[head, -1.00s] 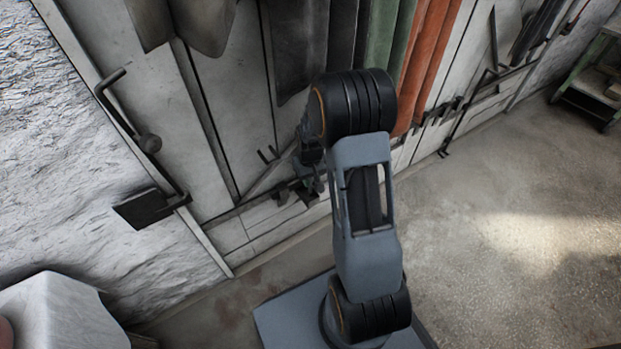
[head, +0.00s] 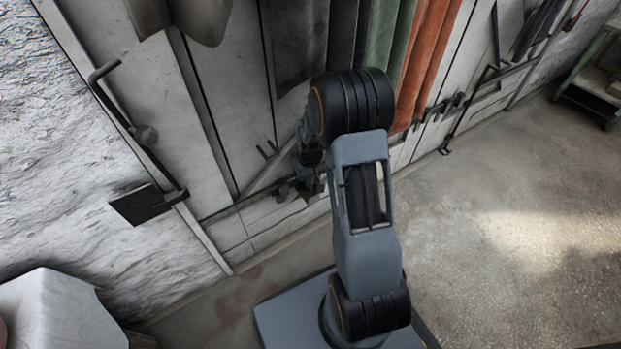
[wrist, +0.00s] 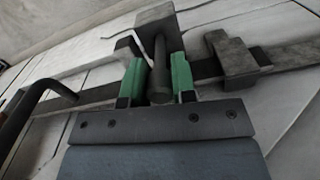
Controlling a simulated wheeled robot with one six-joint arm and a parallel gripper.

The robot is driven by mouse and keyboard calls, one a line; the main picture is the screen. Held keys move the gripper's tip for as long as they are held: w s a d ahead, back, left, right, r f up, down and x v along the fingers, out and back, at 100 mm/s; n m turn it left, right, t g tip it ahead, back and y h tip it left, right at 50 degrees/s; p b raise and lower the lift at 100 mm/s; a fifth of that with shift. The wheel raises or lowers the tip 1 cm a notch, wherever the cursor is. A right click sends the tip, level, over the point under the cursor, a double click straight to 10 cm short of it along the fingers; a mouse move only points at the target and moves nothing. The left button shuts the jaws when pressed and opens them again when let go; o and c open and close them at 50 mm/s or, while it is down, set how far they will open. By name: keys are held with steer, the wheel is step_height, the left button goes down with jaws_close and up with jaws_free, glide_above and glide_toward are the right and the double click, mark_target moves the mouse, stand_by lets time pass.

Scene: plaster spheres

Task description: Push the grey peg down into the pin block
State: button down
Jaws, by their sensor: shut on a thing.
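In the wrist view my gripper (wrist: 158,64) has green pads on either side of a dark grey round peg (wrist: 160,82). It is shut on the peg, whose near round end faces the camera. The far end of the peg runs up to a dark grey block (wrist: 155,14), which I take to be the pin block. How deep the peg sits in it I cannot tell. In the head view my gripper (head: 308,183) is small and dark, partly hidden behind my arm, and the peg cannot be made out.
A dark metal bracket (wrist: 232,58) stands close right of the gripper, and a black bar handle (wrist: 38,100) lies to the left. Both are near the pale panelled wall. Cloths (head: 415,75) hang above my arm.

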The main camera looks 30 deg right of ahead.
steer(key=shift+f+b, duration=0.55)
steer(key=shift+f, duration=0.45)
steer(key=c, duration=0.8)
jaws_free()
steer(key=shift+r, duration=0.1)
steer(key=shift+c, duration=0.2)
steer(key=shift+d, duration=0.1)
steer(key=shift+c, duration=0.2)
steer(key=shift+c, duration=0.5)
steer(key=shift+o, duration=0.4)
steer(key=shift+w+r, duration=0.1)
steer(key=shift+c, duration=0.2)
